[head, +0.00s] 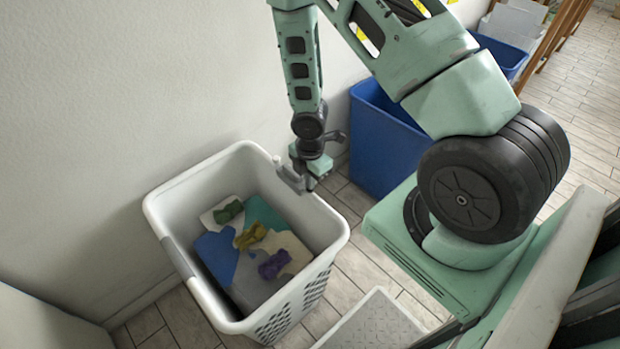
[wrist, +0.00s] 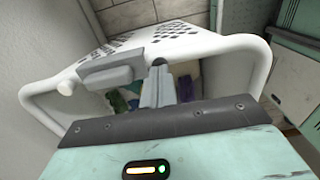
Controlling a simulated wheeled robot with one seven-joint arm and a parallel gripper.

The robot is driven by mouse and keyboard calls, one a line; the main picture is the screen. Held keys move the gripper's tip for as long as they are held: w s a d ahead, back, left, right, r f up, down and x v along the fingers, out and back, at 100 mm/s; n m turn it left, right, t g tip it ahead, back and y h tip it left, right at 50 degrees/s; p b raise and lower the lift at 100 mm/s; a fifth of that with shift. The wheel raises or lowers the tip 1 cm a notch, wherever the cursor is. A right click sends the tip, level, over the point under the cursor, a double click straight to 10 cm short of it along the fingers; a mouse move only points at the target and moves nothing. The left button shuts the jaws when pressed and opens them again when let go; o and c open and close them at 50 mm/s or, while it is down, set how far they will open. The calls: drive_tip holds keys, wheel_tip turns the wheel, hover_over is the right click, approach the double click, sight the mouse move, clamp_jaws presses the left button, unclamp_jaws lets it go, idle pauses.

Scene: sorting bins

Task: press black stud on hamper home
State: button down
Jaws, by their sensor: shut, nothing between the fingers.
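The hamper (head: 160,215) is a white perforated basket, upright on the floor by the wall, with cloth inside. My gripper (head: 305,183) is shut and empty at the hamper's far right rim, close to that block. In the wrist view the grey fingers (wrist: 158,88) point toward the rim beside the block. I cannot make out the black stud for certain; a small dark patch shows by the fingertips. Contact cannot be told.
Several coloured cloths (head: 240,255) lie in the hamper. A blue bin (head: 378,150) stands just behind and right of it, close to my arm. Another blue bin (head: 503,55) is further back. A pale textured tray (head: 375,325) lies at the front. A wall is on the left.

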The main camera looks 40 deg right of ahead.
drive_tip(key=shift+f+b, duration=0.35)
drive_tip(key=shift+f, duration=0.2)
wheel_tip(320, 180, up, 7)
drive_tip(key=p, duration=0.6)
drive_tip(key=shift+r+p, duration=0.1)
drive_tip(key=shift+p, duration=0.2)
